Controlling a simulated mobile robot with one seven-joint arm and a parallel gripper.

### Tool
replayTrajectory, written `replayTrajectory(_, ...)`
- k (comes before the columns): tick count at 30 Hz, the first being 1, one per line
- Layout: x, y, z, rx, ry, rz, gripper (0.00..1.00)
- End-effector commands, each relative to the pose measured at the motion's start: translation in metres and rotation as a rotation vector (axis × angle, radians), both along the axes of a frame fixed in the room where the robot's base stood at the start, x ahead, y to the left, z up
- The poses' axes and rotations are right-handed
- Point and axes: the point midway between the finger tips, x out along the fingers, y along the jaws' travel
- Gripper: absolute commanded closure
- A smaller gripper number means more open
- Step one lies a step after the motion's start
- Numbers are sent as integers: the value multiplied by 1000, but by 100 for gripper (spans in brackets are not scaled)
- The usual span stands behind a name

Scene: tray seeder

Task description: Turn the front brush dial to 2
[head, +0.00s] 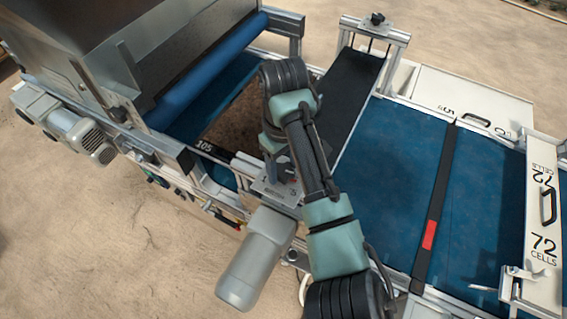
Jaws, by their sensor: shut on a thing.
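My gripper (279,170) points down in the middle of the head view, over a small metal plate (268,188) on the near side of the machine. My arm comes up from the bottom edge and bends down to it. The gripper is shut on the front brush dial at this plate. The dial itself is mostly hidden by the gripper and wrist. Its pointer and numbers are too small and too covered to read.
A grey motor (258,258) juts out below the plate. A steel hopper (95,45) and blue roller (210,62) stand at left. A long dark bar (350,95) crosses behind my arm. The blue belt (400,180) lies right, with a white "72 CELLS" panel (541,225).

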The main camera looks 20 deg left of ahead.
Motion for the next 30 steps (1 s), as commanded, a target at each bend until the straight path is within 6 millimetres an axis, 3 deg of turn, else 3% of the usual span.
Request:
replayTrajectory(11, 0, 0, 1, 0, -1, 124, 96)
replayTrajectory(30, 1, 1, 1, 2, -3, 706, 96)
